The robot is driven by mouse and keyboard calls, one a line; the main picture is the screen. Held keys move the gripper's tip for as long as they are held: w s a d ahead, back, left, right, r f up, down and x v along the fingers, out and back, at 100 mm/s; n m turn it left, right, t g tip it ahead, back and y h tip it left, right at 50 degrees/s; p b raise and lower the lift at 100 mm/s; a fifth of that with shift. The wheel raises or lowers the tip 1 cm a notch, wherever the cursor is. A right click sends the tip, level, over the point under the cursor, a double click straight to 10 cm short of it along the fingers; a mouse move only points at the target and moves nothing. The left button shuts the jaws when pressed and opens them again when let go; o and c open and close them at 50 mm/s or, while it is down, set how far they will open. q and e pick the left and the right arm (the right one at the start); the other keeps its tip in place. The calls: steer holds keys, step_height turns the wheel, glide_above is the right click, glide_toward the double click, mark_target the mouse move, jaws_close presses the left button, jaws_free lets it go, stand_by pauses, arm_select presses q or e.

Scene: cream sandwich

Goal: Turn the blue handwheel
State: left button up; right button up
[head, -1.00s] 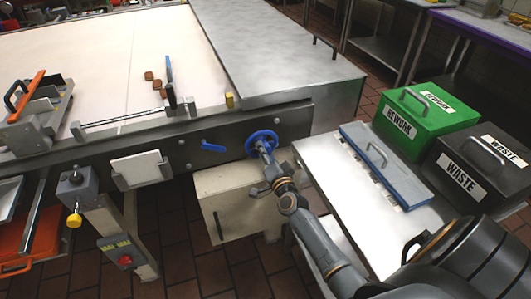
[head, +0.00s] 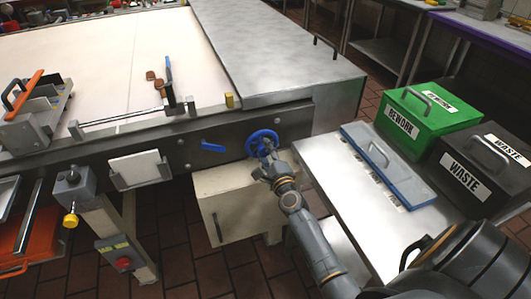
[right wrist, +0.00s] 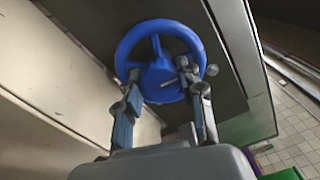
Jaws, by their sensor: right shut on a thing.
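The blue handwheel (head: 262,133) is mounted on the dark side panel of the conveyor table, near its right end. In the right wrist view the handwheel (right wrist: 156,74) fills the upper middle, with its rim, spokes and hub visible. My right gripper (head: 267,156) is at the front of the wheel and hides its lower part in the head view. In the right wrist view the fingers of my right gripper (right wrist: 167,86) lie on both sides of the hub, shut on the wheel. My left gripper is not in view.
A blue lever (head: 214,147) sits left of the wheel. A cream box (head: 223,193) stands below it. Brown pieces (head: 158,83) lie on the conveyor.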

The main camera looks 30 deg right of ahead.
steer(key=m, duration=0.4)
steer(key=shift+d+r, duration=0.1)
steer(key=shift+r, duration=0.1)
steer(key=shift+m, duration=0.3)
steer(key=o, duration=1)
steer(key=shift+c, duration=0.2)
steer(key=shift+o, duration=1.1)
steer(key=shift+f, duration=0.2)
steer(key=v, duration=1.2)
